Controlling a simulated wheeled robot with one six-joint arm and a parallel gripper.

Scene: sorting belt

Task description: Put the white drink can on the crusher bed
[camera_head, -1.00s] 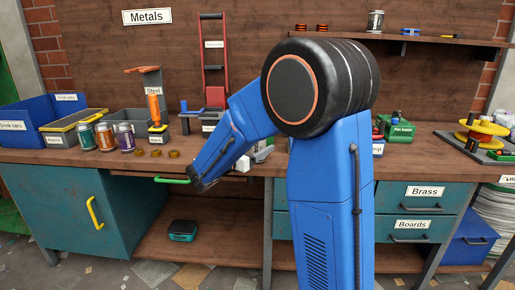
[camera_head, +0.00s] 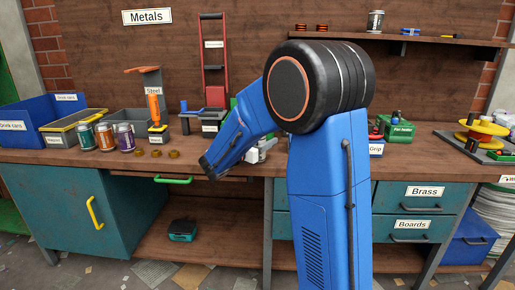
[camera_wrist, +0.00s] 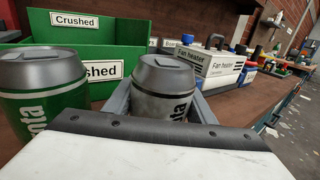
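A pale grey-white can (camera_wrist: 162,88) with a silver top and dark lettering stands upright in the middle of the wrist view. A white slab with a dark bolted edge, seemingly part of my gripper, fills the near wrist view and hides the cans' lower parts.
On the bench, several coloured cans (camera_head: 105,136) stand at left by grey and blue bins. My arm hides the middle of the bench.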

